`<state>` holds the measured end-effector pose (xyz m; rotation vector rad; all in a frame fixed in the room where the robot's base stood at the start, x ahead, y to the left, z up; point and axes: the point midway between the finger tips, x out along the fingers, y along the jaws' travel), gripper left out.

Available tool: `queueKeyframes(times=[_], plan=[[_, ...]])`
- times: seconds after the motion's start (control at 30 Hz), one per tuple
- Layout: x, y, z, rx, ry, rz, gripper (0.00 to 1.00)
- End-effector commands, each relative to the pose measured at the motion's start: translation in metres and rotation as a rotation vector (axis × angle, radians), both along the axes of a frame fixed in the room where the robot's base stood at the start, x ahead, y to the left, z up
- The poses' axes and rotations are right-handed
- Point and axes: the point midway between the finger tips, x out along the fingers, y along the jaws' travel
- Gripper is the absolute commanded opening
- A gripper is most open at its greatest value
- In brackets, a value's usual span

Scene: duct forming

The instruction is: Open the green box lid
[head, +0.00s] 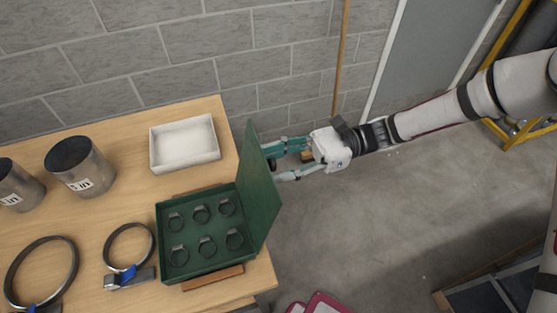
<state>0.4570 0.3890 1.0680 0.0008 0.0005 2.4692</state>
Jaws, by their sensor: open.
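The green box (205,262) sits near the right edge of the wooden table, with several dark rings inside. Its green lid (261,200) stands raised, roughly upright, on the box's right side. My gripper (272,163) is open and just to the right of the lid's upper part, past the table edge, with its fingers pointing left. Part of the fingertips is close to or behind the lid, so I cannot tell whether they touch it.
A white tray (156,160) lies behind the box. Two metal cylinders (88,178) (18,190) stand at the left. Two ring clamps (43,241) (128,228) lie at the table's front left. The block wall is behind; open floor (350,230) lies right of the table.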

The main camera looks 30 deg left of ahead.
Motion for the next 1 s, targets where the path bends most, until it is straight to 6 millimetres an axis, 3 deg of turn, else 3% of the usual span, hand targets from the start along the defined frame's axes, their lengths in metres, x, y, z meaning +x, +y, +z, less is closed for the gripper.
queueKeyframes(times=[0.07, 0.2, 0.27, 0.47, 0.8, 1.0], plan=[[0.000, 0.000, 0.000, 0.000, 0.000, 0.000, 0.43], [0.000, 0.000, 0.000, 0.000, 0.000, 0.000, 0.11], [0.000, 0.000, 0.000, 0.000, 0.000, 0.000, 0.00], [-0.001, 0.000, 0.001, -0.002, -0.005, 0.001, 0.00], [-0.028, 0.021, 0.017, -0.116, -0.152, 0.002, 0.00], [-0.032, 0.026, 0.016, -0.146, -0.185, -0.001, 0.00]])
